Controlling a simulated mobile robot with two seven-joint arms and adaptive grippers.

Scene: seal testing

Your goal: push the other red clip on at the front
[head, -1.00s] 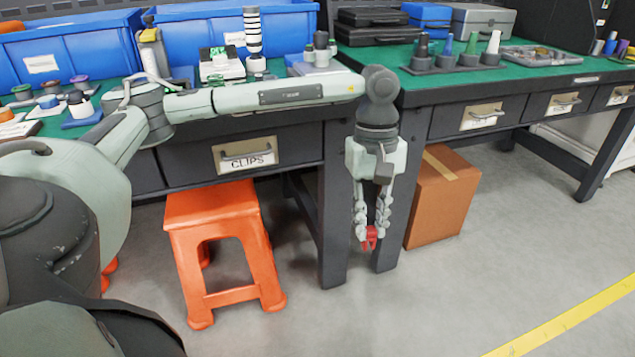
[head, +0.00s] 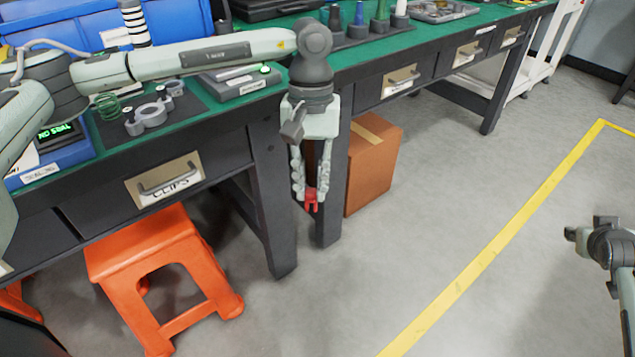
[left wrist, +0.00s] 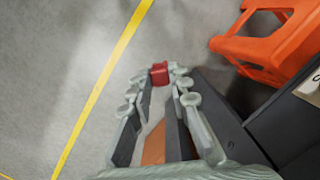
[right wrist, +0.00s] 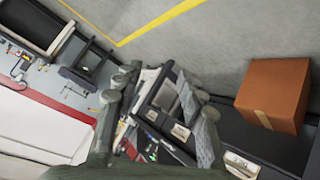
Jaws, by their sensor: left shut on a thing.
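A red clip (head: 310,200) is between the fingertips of my left gripper (head: 308,196), which points down and is shut on it. They hang in the air in front of the bench legs, clear of the bench. The left wrist view shows the clip (left wrist: 159,73) at the ends of the fingers. My right gripper (head: 598,240) is at the right edge of the head view, over the floor. In the right wrist view its fingers (right wrist: 163,92) stand apart with nothing seen held between them. No other red clip shows clearly.
The green-topped bench (head: 210,118) has a drawer marked CLIPS (head: 165,182). A grey ringed part (head: 150,115) lies on it near a lit display unit (head: 60,145). An orange stool (head: 150,250) and cardboard box (head: 375,165) stand below.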

